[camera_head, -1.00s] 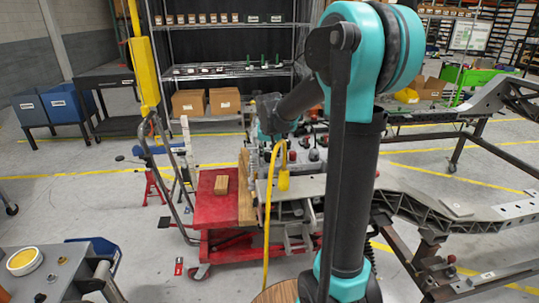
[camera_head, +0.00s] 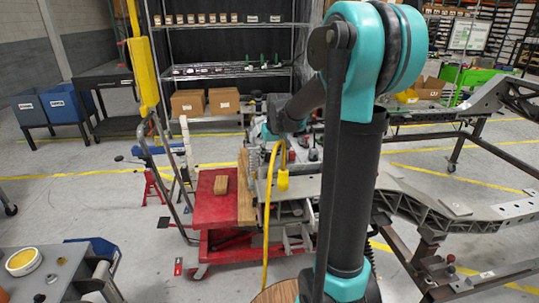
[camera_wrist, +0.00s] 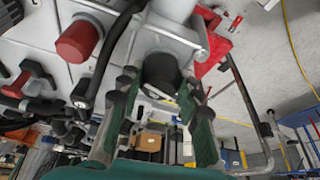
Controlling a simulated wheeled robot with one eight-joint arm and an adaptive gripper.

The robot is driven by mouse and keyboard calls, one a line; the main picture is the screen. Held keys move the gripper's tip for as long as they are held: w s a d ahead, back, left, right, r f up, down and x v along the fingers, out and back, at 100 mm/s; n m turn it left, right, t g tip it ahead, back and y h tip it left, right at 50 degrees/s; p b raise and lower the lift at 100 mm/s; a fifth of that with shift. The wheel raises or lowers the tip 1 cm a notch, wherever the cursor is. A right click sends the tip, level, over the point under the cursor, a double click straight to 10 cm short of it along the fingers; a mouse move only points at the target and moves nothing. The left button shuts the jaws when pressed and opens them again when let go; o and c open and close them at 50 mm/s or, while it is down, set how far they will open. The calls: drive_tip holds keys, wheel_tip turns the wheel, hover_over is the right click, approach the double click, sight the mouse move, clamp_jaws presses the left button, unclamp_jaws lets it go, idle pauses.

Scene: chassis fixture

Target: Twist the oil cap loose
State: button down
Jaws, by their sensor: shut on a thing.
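A round black cap (camera_wrist: 160,70) sits on the light grey engine housing (camera_wrist: 133,55) in the wrist view. I take it to be the oil cap. My gripper (camera_wrist: 157,82) has its two dark fingers with green inner sides on either side of this cap and is shut on it. The cap's underside and the exact contact at the fingertips are hidden. In the head view the engine (camera_head: 303,155) stands on the red cart, partly behind my arm. The gripper and cap cannot be made out clearly there.
A red cap (camera_wrist: 79,39) and dark hoses lie close to the left of my gripper in the wrist view. In the head view, a red cart (camera_head: 215,208) carries a wood block (camera_head: 221,184). A yellow hanging cable (camera_head: 268,215) runs in front of the engine.

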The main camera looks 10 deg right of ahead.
drive_tip(key=shift+d+n+g+y, duration=0.1)
drive_tip(key=shift+n+g+y, duration=0.45)
drive_tip(key=shift+n, duration=1.45)
